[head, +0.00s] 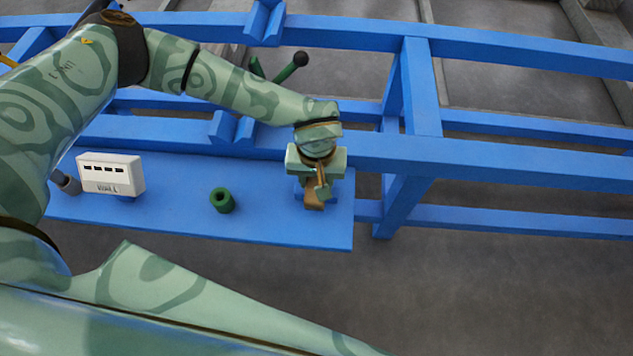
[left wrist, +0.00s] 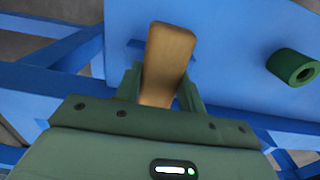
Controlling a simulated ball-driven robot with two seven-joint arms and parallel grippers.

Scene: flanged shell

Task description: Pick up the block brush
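The block brush (head: 314,203) is a brown wooden block near the right end of the blue shelf. My left gripper (head: 319,182) is directly over it, pointing down. In the left wrist view the brush (left wrist: 169,55) stands between the two fingers (left wrist: 160,88) and sticks out past their tips. The fingers lie close against its sides with no clear gap, so the gripper looks shut on it. The brush's lower end is hidden, and I cannot tell whether it still touches the shelf. My right gripper is not in view.
A green ring (head: 222,200) lies on the blue shelf (head: 280,228), left of the brush; it also shows in the wrist view (left wrist: 293,67). A white box (head: 110,173) stands further left, by a grey cylinder (head: 65,182). Blue rails (head: 480,165) run behind. A green rod with a black knob (head: 291,66) rises behind my arm.

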